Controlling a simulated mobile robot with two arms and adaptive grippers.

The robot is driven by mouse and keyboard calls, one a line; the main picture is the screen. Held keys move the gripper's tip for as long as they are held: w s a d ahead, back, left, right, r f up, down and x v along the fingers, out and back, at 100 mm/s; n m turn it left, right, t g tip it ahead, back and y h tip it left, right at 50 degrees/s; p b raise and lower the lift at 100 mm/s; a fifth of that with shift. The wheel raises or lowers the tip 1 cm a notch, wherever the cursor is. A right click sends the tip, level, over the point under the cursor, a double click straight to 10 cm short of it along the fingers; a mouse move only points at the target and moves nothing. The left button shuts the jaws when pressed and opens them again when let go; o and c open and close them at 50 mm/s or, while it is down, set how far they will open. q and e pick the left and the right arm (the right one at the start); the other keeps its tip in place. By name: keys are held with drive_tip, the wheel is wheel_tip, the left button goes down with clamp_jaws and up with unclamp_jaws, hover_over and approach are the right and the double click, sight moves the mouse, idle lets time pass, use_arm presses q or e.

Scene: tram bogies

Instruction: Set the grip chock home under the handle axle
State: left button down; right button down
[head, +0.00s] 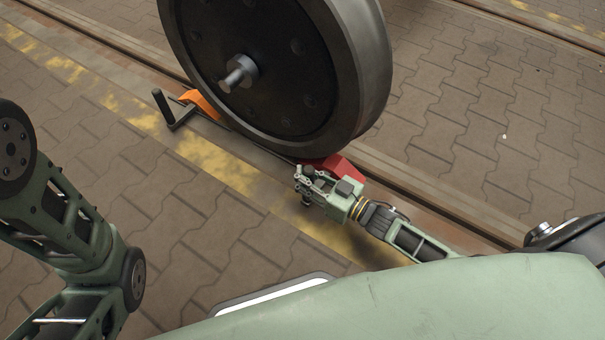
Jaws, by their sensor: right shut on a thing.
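A big dark wheel (271,72) with a light axle stub (239,73) at its hub stands on the rail. A red wedge-shaped chock (345,169), which I take for the grip chock, lies at the wheel's lower right, close to the tread. I cannot tell whether it touches the wheel. My right gripper (309,182) is at the near side of this chock, shut on its grip; the fingers hide most of the hold. An orange piece (201,104) with a black bent handle (172,110) sits at the wheel's left. My left arm shows at the left, its gripper out of view.
The rail (430,203) runs from upper left to lower right under the wheel. A worn yellow stripe (215,163) lies along its near side. Brick paving (178,222) on both sides is clear. Another rail crosses the upper right.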

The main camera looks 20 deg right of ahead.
drive_tip(key=w+a, duration=0.1)
drive_tip(key=w+a+f+b, duration=0.1)
drive_tip(key=w+a+b, duration=0.1)
drive_tip(key=w, duration=0.1)
drive_tip(key=shift+a+f, duration=0.1)
drive_tip(key=shift+f, duration=0.15)
idle(0.5)
drive_tip(key=shift+w, duration=0.1)
drive_tip(key=c, duration=1.4)
unclamp_jaws()
drive_tip(key=v, duration=1.2)
